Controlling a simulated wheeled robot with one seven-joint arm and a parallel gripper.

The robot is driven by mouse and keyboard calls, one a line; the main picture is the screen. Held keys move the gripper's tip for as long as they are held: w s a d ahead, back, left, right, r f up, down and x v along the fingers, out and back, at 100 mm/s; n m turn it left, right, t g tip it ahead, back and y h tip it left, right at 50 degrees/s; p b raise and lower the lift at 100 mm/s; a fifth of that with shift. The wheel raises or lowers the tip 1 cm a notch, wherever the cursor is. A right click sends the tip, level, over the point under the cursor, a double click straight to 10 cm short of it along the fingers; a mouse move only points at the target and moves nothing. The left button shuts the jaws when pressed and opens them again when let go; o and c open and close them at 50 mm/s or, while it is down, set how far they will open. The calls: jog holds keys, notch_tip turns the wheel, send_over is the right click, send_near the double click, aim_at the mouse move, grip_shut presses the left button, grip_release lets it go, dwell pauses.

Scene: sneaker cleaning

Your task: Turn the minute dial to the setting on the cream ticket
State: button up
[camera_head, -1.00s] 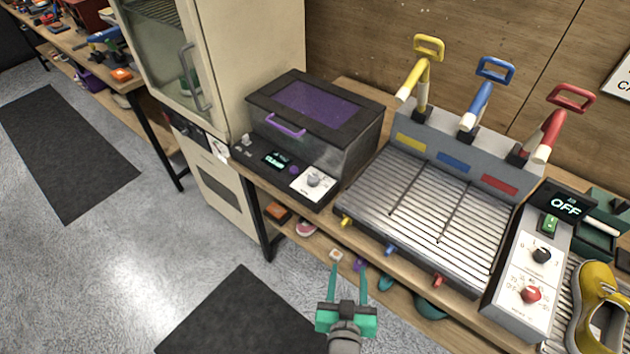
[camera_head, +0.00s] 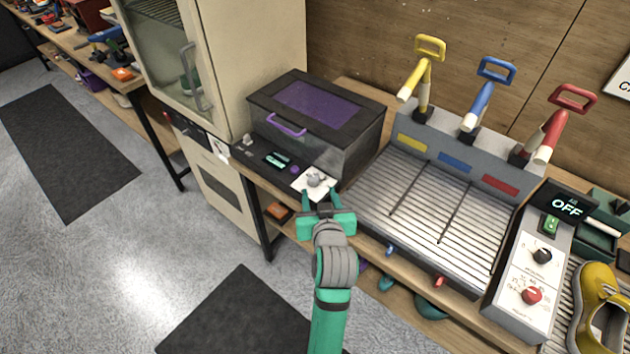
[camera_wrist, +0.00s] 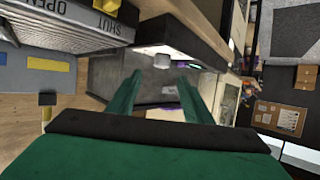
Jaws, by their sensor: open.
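A pale grey dial (camera_head: 316,180) sits on a white plate (camera_head: 302,188) at the front right of the dark box with the purple window (camera_head: 318,100). I cannot read its markings. The dial also shows in the wrist view (camera_wrist: 162,61), just beyond the fingertips. My gripper (camera_head: 319,198) is open and empty, its two green fingers pointing at the dial from the front. I cannot tell whether they touch it. In the wrist view my gripper (camera_wrist: 160,86) has a finger on each side below the dial. I cannot make out a cream ticket for certain; a small pale card (camera_head: 218,149) hangs by the cabinet.
The box front has a lit display (camera_head: 279,160) and a purple button (camera_head: 294,170). A slatted station (camera_head: 430,210) with yellow, blue and red levers stands at right. A yellow shoe (camera_head: 598,300) lies far right.

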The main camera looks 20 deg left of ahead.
aim_at(315, 179)
jog(key=x, duration=0.8)
jog(key=shift+w+a+f, duration=0.1)
jog(key=shift+w+a, duration=0.15)
jog(key=shift+a, duration=0.1)
jog(key=c, duration=1.1)
jog(key=shift+o, duration=0.2)
